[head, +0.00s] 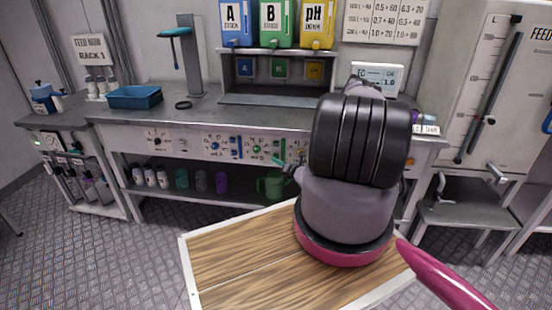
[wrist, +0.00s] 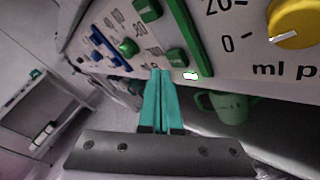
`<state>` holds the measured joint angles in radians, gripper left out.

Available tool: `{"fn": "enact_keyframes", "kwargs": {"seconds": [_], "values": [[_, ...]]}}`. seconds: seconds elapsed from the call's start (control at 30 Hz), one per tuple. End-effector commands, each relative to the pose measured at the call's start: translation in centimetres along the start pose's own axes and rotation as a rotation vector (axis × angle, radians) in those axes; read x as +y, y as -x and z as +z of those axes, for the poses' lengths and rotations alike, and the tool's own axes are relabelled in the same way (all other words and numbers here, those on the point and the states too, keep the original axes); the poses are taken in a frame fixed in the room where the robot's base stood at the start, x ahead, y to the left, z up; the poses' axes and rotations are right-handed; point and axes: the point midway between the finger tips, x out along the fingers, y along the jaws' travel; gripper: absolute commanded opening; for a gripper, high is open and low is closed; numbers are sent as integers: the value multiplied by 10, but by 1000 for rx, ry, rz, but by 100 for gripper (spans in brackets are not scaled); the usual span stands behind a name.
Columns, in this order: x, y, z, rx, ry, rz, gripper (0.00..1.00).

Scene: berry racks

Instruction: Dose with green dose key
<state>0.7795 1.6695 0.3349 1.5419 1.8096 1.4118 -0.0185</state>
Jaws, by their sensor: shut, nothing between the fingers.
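The green controls are on the white front panel of the bench. In the wrist view they are an upper green part (wrist: 148,9), a round green knob (wrist: 129,47) and a lower green key-like part (wrist: 177,57). No readable label shows which is the dose key. My gripper (wrist: 161,73) has its teal fingers shut and empty. The tips appear just below the panel's green controls, between the round knob and the lower green part; I cannot tell whether they touch. In the head view my gripper (head: 279,161) is small and partly hidden by my arm.
A small white light (wrist: 191,75) shows by the lower green part. Blue controls (wrist: 110,48) lie left, a yellow knob (wrist: 292,22) right. A green jug (head: 272,185) stands on the shelf below. Blue, green and yellow containers (head: 277,22) stand above the bench.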

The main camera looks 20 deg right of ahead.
Motion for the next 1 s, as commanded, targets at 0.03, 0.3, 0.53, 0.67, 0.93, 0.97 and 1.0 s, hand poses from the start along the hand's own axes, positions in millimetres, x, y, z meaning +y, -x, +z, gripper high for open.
{"fn": "enact_keyframes", "kwargs": {"seconds": [0.03, 0.3, 0.53, 0.67, 0.93, 0.97, 1.0], "values": [[2, 3, -2, 1, -3, 0, 0], [16, 22, -16, 2, -2, 0, 0], [24, 33, -24, 1, -1, 0, 0], [24, 33, -24, 1, 0, 0, 0], [24, 33, -24, 0, 0, 0, 0], [24, 33, -24, 0, 0, 0, 0], [24, 33, -24, 0, 0, 0, 0]]}}
